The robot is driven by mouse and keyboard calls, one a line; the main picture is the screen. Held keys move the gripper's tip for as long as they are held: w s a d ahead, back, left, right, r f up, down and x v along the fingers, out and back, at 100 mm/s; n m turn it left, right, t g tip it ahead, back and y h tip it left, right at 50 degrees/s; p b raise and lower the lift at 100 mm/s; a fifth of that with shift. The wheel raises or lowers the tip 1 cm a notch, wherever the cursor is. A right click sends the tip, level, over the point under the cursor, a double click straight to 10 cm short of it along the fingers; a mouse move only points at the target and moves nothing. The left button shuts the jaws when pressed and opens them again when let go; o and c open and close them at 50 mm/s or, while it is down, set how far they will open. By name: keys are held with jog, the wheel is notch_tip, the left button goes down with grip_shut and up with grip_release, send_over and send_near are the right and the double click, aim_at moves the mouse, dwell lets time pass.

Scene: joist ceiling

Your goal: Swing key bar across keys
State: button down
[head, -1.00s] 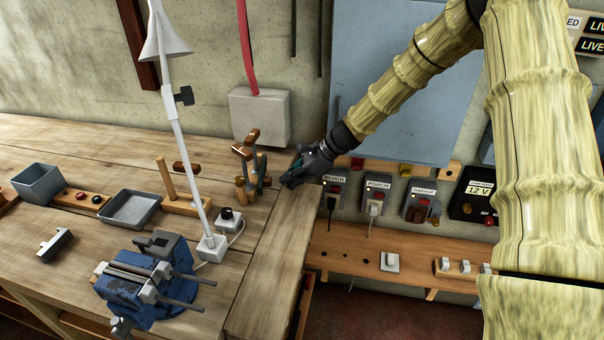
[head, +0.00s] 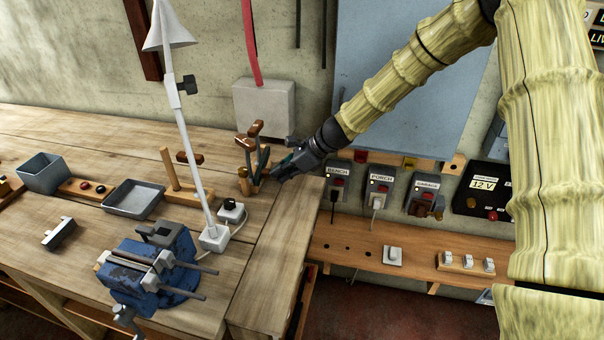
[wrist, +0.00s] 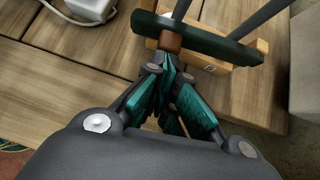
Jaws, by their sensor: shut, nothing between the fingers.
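A small wooden stand (head: 246,180) with brown-topped uprights stands at the back right corner of the workbench. In the wrist view its wooden base (wrist: 205,66) carries a dark green bar (wrist: 215,46) with a brown block (wrist: 170,41) near its left part. I take this bar for the key bar, but no keys can be made out. My gripper (head: 275,173) is just right of the stand in the head view. In the wrist view the closed teal fingertips (wrist: 170,66) are close below the brown block; whether they touch it I cannot tell.
A white lamp (head: 186,140) and a blue vise (head: 150,270) stand left of the stand. A grey box (head: 264,107) hangs on the wall behind. Switch boxes (head: 380,188) and a wooden shelf (head: 345,250) are to the right. The bench's front right is clear.

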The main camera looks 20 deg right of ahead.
jog(key=shift+a, duration=0.85)
jog(key=shift+d, duration=0.1)
